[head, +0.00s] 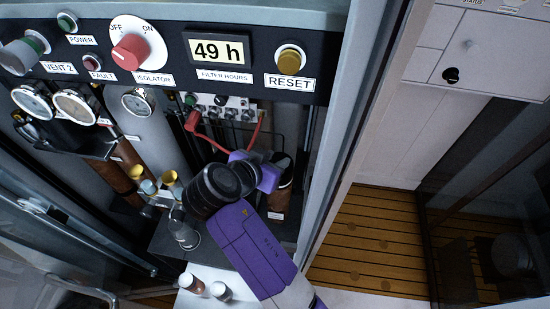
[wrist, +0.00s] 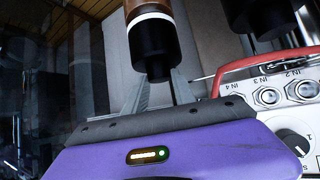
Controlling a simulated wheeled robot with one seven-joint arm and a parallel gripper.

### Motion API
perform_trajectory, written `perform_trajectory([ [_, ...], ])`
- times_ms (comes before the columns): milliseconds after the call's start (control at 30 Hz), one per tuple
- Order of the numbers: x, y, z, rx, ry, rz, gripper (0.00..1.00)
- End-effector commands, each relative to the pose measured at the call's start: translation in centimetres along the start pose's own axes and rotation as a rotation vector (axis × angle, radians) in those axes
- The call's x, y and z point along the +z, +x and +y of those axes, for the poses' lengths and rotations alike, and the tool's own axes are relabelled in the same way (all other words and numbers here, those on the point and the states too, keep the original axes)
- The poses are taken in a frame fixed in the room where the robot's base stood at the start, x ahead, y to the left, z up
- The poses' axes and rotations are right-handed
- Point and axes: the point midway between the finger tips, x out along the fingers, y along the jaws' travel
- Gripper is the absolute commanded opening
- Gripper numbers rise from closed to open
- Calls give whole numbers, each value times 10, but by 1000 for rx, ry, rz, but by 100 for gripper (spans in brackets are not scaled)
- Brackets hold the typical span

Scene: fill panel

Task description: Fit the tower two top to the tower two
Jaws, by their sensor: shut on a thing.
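A brown cylinder (head: 279,202) with a pale label stands at the right inside the cabinet; it appears to be tower two. A black top piece (wrist: 153,50) with a white band (wrist: 149,18) beside it lines up with the brown body (wrist: 142,5) in the wrist view. My purple gripper (wrist: 160,88) has its grey fingers on the narrow black end of this piece. In the head view my gripper (head: 272,170) is beside the tower's dark upper end. My wrist partly hides it, and I cannot tell whether the top is seated or just above the body.
A socket box (head: 222,108) with red cables is behind my gripper; its red-edged panel (wrist: 270,95) is close in the wrist view. Another dark cylinder (wrist: 262,18) stands nearby. Two small bottles (head: 190,283) stand in front. The cabinet's frame (head: 345,130) bounds the right.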

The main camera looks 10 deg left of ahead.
Motion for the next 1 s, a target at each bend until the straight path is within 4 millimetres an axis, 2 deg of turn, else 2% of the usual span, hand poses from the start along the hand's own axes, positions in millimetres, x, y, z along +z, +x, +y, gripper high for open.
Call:
perform_trajectory([
  [600, 10, 8, 0, -1, 1, 2, 0],
  [633, 10, 8, -1, -1, 1, 2, 37],
  [733, 10, 8, 0, -1, 1, 2, 57],
  [1000, 11, 8, 0, 0, -1, -2, 57],
])
